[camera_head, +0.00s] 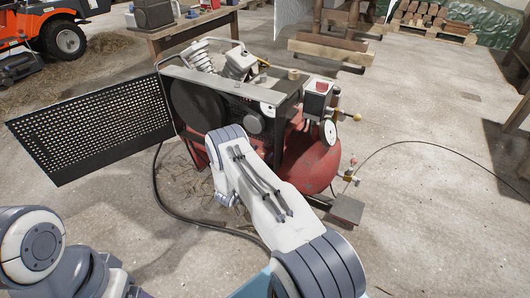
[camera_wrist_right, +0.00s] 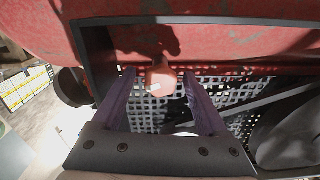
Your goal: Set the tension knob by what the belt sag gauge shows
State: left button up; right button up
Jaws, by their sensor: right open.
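The tension knob (camera_wrist_right: 160,79), orange-red with a small white mark, shows in the right wrist view in front of a perforated panel. My right gripper (camera_wrist_right: 159,74) is open, with one purple finger on each side of the knob; I cannot tell whether they touch it. The compressor (camera_head: 295,150) stands in the middle of the head view. A small round white dial (camera_head: 267,108) is on its upper frame; I cannot tell if it is the sag gauge, and its reading is too small. My right arm hides part of the machine. My left gripper is outside the view.
The perforated guard (camera_head: 95,130) stands swung out to the left. A black hose (camera_head: 175,215) curves over the floor. A white pressure gauge (camera_head: 330,132) and brass valves stick out at the right. A dark frame bar (camera_wrist_right: 98,60) runs beside the fingers. Floor at right is open.

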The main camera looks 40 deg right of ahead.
jog(key=shift+b+x, duration=0.45)
jog(key=shift+x, duration=1.35)
grip_shut()
jog(key=shift+n, duration=1.2)
grip_release()
jog(key=shift+a, duration=0.1)
